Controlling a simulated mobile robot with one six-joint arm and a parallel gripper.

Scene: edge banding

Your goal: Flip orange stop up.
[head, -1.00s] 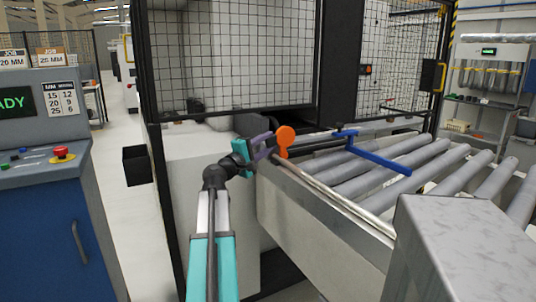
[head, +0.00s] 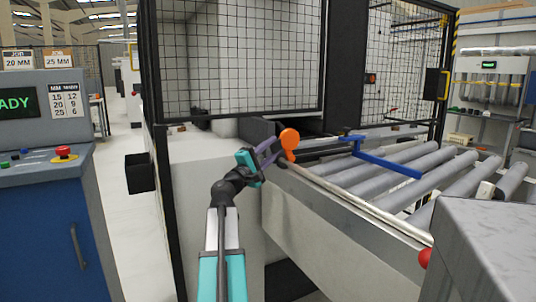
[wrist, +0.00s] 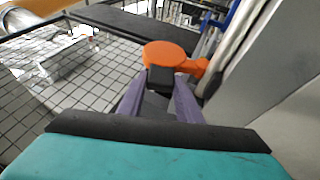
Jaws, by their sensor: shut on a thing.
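The orange stop (head: 289,139) is a round paddle at the left end of the roller conveyor's front rail. In the head view its disc stands up above the rail. My gripper (head: 273,153), with purple fingers and a teal body, reaches it from the left and front. In the wrist view the orange stop (wrist: 170,58) lies at the tips of my gripper (wrist: 160,88), with a dark block between the fingers. The fingers are shut on the stop, though the exact contact is partly hidden.
The roller conveyor (head: 420,160) with a blue bar (head: 388,164) lies to the right. A black mesh fence (head: 235,60) stands behind. A blue control cabinet (head: 50,230) stands at left.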

